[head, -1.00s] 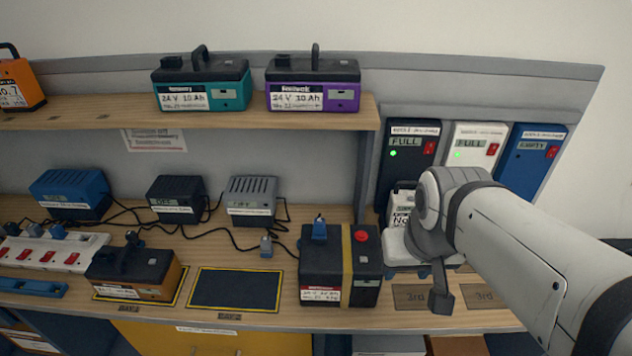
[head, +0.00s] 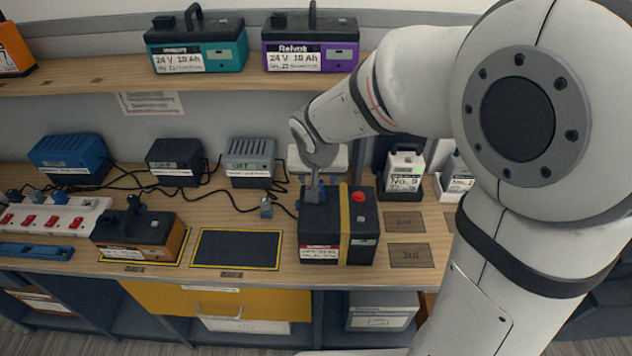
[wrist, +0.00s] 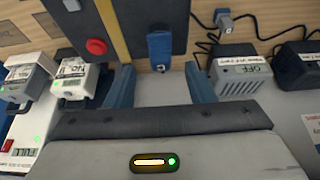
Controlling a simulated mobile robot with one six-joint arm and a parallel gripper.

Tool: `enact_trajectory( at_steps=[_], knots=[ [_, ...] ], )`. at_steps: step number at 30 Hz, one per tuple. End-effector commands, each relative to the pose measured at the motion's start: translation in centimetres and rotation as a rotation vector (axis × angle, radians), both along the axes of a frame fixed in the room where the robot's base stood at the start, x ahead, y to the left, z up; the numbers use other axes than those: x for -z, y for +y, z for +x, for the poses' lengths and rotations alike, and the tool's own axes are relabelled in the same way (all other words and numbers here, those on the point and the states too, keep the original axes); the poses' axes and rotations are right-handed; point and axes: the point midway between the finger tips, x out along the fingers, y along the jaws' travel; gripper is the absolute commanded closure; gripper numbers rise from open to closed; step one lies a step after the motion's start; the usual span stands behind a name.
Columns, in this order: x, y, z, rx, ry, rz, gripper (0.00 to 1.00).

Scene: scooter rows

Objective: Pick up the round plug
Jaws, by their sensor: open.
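A small grey-blue plug (head: 265,208) on a cable lies on the bench by the grey charger. It also shows at the top of the wrist view (wrist: 223,18), outside my fingers. Its face is too small to tell whether it is round. A blue upright piece (wrist: 160,50) stands on the black battery (head: 365,225) with the yellow strap and red button. My gripper (wrist: 161,88) is open over this battery, with the blue piece ahead between its two blue fingers. No contact is visible. In the head view my wrist hides most of the blue piece.
Grey (head: 249,160), black (head: 175,162) and blue (head: 70,160) chargers stand behind, with loose cables. A power strip (head: 60,217) and an orange-black battery (head: 140,232) are at left. The dark mat (head: 237,249) is empty. A shelf (head: 90,77) with batteries runs above.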

Motion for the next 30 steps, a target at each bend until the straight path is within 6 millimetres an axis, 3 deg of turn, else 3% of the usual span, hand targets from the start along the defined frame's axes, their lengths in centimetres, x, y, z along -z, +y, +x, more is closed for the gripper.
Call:
enact_trajectory(
  at_steps=[11, 20, 30],
  knots=[
    [4.1, 0.0, 1.9, -0.001, 0.003, -0.001, 0.51],
    [4.6, 0.1, 2.1, -0.002, 0.0, 0.0, 0.51],
    [4.6, 0.1, 2.1, -0.004, 0.0, 0.001, 0.77]
  ],
)
